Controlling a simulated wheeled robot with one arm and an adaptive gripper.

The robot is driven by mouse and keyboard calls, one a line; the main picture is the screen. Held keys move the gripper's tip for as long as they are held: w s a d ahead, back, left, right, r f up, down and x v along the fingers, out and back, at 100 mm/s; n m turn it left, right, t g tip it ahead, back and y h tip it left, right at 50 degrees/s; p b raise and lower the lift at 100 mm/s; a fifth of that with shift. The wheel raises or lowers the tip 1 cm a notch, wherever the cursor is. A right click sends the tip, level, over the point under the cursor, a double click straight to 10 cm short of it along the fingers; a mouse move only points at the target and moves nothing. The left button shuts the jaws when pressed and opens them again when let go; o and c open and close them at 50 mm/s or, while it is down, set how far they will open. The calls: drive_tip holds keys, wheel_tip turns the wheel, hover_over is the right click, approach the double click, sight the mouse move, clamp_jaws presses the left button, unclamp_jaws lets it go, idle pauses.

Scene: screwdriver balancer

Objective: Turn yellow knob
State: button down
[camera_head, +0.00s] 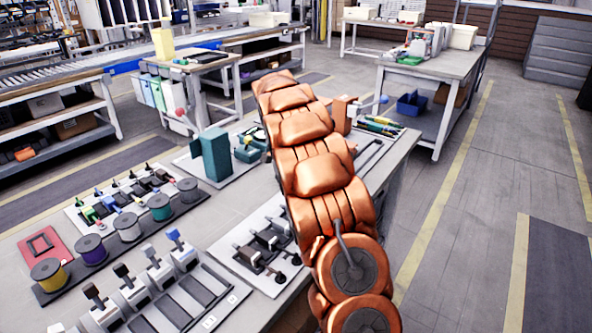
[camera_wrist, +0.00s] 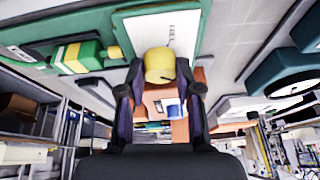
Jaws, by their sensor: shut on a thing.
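The yellow knob (camera_wrist: 159,66) is a short rounded cylinder in the upper middle of the wrist view. It stands in front of a pale panel with a green border (camera_wrist: 190,28). My gripper (camera_wrist: 160,84) has its two dark fingers on either side of the knob, shut on it. The fingers cover the knob's lower sides, so the exact contact is hard to see. In the head view my orange arm hides the gripper and the knob.
An orange block (camera_head: 342,112) stands behind my arm on the workbench. A teal device (camera_head: 211,154), spools (camera_head: 127,226) and grey fixtures (camera_head: 265,245) crowd the bench to the left. Yellow-green tools (camera_head: 380,126) lie to the right. The floor (camera_head: 465,190) at right is clear.

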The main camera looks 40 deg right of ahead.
drive_tip(key=shift+f+m+g+b, duration=0.1)
drive_tip(key=shift+m+g+b, duration=0.7)
drive_tip(key=shift+m+b, duration=1)
drive_tip(key=shift+m, duration=0.6)
drive_tip(key=c, duration=0.8)
unclamp_jaws()
drive_tip(key=shift+w, duration=0.1)
drive_tip(key=shift+v, duration=3.9)
